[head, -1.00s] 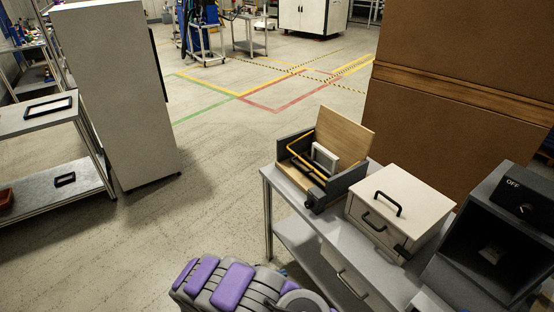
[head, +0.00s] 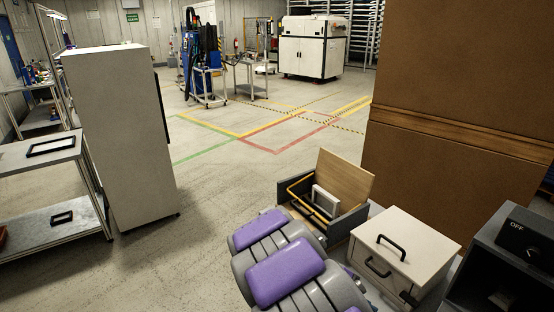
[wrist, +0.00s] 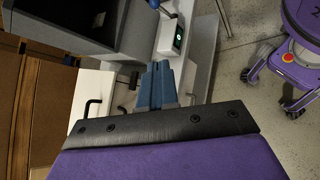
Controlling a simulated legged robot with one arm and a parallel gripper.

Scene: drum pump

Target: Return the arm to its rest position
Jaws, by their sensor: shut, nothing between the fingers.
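My arm (head: 285,262), with purple pads and grey links, reaches up from the bottom middle of the head view, in front of the bench. My gripper does not show in the head view. In the wrist view my gripper (wrist: 161,68) shows as two blue-grey fingers side by side, shut and empty. They are over the bench area; their height above it is hard to tell. The fingers and my purple wrist cover part of the bench below.
A white box (head: 425,245) with black handles, an open-lidded box (head: 345,182) and a dark box with an OFF dial (head: 515,245) stand at the right. A tall brown block (head: 455,90) rises behind. A grey cabinet (head: 115,130) stands left. The middle floor is clear.

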